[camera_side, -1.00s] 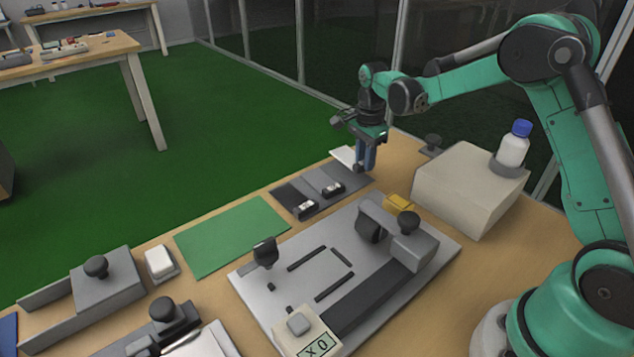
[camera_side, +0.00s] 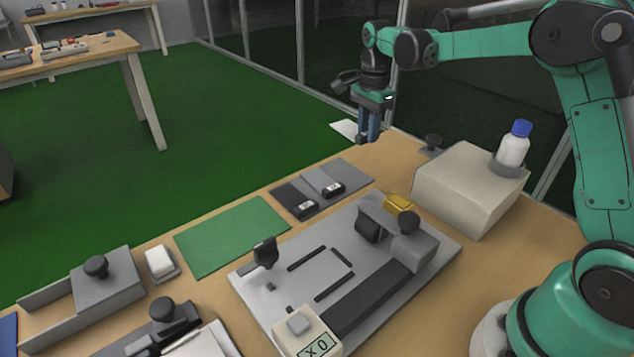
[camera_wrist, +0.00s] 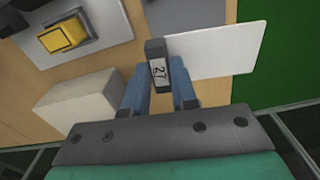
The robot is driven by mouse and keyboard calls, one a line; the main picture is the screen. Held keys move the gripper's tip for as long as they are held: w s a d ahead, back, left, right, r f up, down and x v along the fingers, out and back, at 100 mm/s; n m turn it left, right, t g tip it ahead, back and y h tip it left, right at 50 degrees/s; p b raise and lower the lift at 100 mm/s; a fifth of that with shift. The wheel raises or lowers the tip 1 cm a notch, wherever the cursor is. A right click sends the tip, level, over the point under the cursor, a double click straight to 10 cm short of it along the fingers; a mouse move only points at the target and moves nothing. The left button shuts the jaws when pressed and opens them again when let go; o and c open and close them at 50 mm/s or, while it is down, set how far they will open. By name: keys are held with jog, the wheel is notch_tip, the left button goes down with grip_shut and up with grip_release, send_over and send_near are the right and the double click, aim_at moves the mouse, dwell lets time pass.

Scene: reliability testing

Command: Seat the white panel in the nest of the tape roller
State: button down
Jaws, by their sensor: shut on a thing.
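The white panel (camera_side: 345,129) is thin and flat, held up past the table's far edge in the side view. In the wrist view the panel (camera_wrist: 217,50) sticks out to the right from a dark grey block labelled 27 (camera_wrist: 158,66). My gripper (camera_side: 369,138) is shut on this block, its blue fingers on either side in the wrist view (camera_wrist: 160,82). The tape roller (camera_side: 369,224) stands on a light grey plate (camera_side: 440,247). Dark bars on the plate frame a bare area, the nest (camera_side: 322,272). Panel and nest are well apart.
A cream box (camera_side: 468,190) with a blue-capped bottle (camera_side: 513,147) stands right. A yellow pad (camera_side: 399,202) sits by the roller. A green mat (camera_side: 232,236) is bare.

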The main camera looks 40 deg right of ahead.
jog(key=shift+r, duration=0.9)
jog(key=s+a+n, duration=0.1)
jog(key=a+n, duration=0.9)
jog(key=n, duration=0.5)
jog(key=m, duration=3.2)
send_over(290, 292)
jog(key=shift+f, duration=4.9)
jog(key=shift+f, duration=0.45)
